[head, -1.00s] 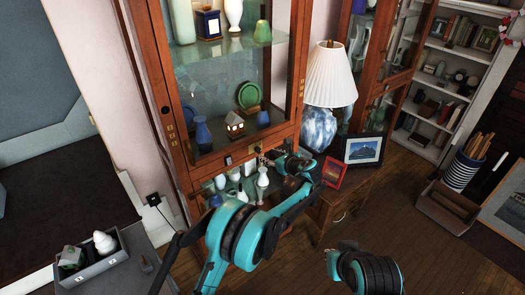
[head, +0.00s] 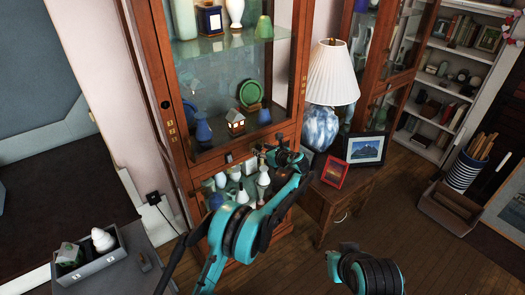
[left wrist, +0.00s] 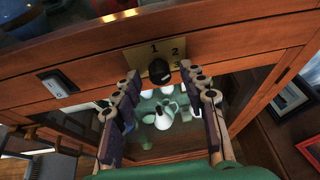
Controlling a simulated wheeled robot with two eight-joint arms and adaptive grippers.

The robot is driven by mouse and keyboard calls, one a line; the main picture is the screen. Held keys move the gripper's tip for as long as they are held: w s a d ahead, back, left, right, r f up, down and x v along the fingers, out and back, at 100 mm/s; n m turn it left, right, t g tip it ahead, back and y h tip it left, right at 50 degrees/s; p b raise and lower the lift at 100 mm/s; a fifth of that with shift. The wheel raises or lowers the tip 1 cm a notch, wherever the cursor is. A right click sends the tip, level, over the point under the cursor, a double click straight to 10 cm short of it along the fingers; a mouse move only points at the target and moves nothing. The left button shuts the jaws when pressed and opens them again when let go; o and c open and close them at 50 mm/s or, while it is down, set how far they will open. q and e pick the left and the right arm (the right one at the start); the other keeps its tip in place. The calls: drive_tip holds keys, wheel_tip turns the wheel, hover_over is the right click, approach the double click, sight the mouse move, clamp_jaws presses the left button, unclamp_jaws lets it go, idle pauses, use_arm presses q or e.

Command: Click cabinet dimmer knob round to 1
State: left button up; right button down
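The dimmer knob (left wrist: 158,71) is small, round and black. It sits on a brass plate (left wrist: 137,56) marked 1, 2 and 3 on the wooden rail of the cabinet (head: 162,105). Which number the knob points to is not clear. My left gripper (left wrist: 159,76) is open, with one finger on each side of the knob and visible gaps between. In the head view my left gripper (head: 279,156) is at the cabinet's front rail and hides much of the knob area. My right gripper is not in view; only part of my right arm shows.
A rocker switch (left wrist: 58,84) is left of the plate. Glass with white vessels (left wrist: 165,115) behind it lies below the rail. A side table right of the cabinet holds a lamp (head: 332,75), a red frame (head: 335,171) and a dark frame (head: 366,149).

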use_arm(q)
clamp_jaws()
drive_tip(key=n+t+h, duration=0.1)
drive_tip(key=n+b, duration=0.1)
drive_tip(key=n, duration=0.1)
drive_tip(key=shift+s+a+f+n+t+h, duration=0.2)
drive_tip(key=shift+n+t+h, duration=0.1)
drive_tip(key=shift+t+h, duration=0.1)
drive_tip(key=shift+f+n+t+h+b, duration=0.1)
drive_tip(key=shift+n+t+h+b, duration=0.45)
drive_tip(key=shift+n, duration=0.65)
drive_tip(key=shift+a+n+t+b, duration=0.1)
drive_tip(key=shift+n+t+b, duration=0.6)
drive_tip(key=shift+n, duration=0.5)
